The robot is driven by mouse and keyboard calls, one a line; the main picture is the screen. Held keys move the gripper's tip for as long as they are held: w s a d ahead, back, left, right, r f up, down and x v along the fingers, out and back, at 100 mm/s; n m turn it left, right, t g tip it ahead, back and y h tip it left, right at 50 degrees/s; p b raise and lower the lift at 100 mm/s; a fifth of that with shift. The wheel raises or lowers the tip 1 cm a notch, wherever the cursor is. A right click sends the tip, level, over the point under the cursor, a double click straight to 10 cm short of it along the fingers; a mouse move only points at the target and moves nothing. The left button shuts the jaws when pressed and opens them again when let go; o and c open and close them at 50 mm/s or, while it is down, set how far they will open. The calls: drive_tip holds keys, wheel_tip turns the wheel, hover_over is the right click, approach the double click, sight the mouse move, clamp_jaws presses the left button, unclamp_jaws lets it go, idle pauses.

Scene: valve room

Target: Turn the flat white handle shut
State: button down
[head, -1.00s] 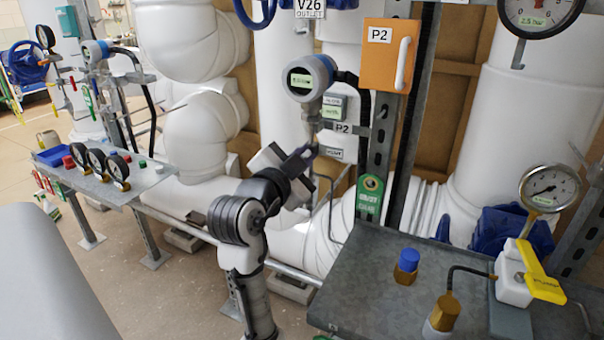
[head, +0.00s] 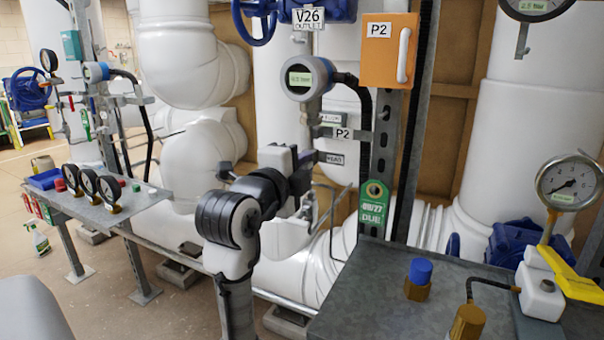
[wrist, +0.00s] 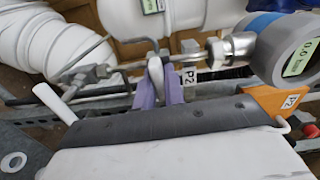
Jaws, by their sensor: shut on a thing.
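The flat white handle (wrist: 155,72) shows in the wrist view as a pale, upright piece on the small metal pipework. My gripper (wrist: 160,92) has purple fingers on both sides of it and is shut on it. In the head view my gripper (head: 311,157) is just below the small valve fittings under the blue-ringed transmitter (head: 308,78). There my own wrist hides most of the handle. The transmitter (wrist: 285,50) also shows at the right of the wrist view, joined to metal fittings (wrist: 228,48). The handle's exact angle is hard to tell.
An orange P2 box (head: 389,52) with a white grip hangs right of the transmitter. A green tag (head: 373,205) hangs on the steel post. A grey bench (head: 385,285) with a yellow-handled valve (head: 565,275) and a gauge (head: 568,185) fills the lower right. Large white pipes stand behind.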

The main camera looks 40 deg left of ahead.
drive_tip(key=shift+m, duration=0.4)
drive_tip(key=c, duration=1.5)
unclamp_jaws()
drive_tip(key=b+v, duration=0.1)
drive_tip(key=v, duration=1.3)
drive_tip(key=shift+w+d, duration=0.1)
